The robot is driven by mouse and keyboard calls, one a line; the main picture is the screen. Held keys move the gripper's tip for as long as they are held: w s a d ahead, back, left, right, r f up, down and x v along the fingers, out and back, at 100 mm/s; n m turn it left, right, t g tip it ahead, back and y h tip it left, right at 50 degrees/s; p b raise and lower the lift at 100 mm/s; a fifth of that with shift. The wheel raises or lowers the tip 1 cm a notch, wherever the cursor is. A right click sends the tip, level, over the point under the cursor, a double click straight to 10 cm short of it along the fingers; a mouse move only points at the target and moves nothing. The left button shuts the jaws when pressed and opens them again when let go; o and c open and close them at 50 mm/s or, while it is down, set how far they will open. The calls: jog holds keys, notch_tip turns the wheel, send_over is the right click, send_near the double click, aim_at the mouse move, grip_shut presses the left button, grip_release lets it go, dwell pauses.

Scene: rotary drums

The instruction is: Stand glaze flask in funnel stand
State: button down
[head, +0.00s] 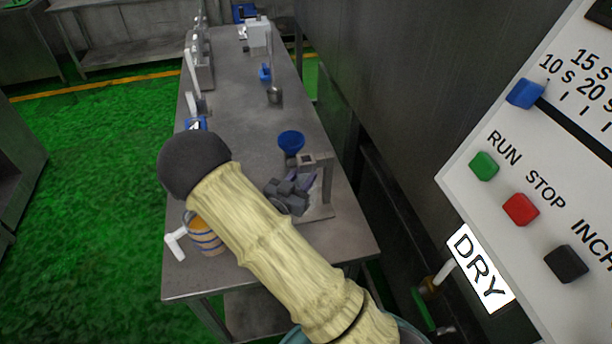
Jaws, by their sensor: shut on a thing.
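My gripper (298,190) is dark grey and reaches over the near right part of the table, beside a grey stand. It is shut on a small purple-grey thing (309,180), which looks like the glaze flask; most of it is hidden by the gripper. The grey stand (326,184), which looks like the funnel stand, has an upright post, a top arm with a square opening and a flat base plate. The held thing is left of the post and, in the picture, below the top arm. I cannot tell whether it touches the stand.
A blue funnel (291,142) is just behind the stand. A striped mug-like container (206,238) is at the table's (245,115) near left edge, partly behind my arm. A small dark cup (274,95) is farther back. A control panel (540,190) fills the right side.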

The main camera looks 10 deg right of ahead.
jog(key=shift+x, duration=1.05)
jog(key=shift+s+f, duration=0.1)
jog(key=shift+f, duration=0.35)
jog(key=shift+a+f, duration=0.2)
jog(key=shift+f, duration=0.1)
jog(key=shift+f, duration=0.1)
jog(key=c, duration=1.3)
grip_release()
jog(key=shift+s, duration=0.1)
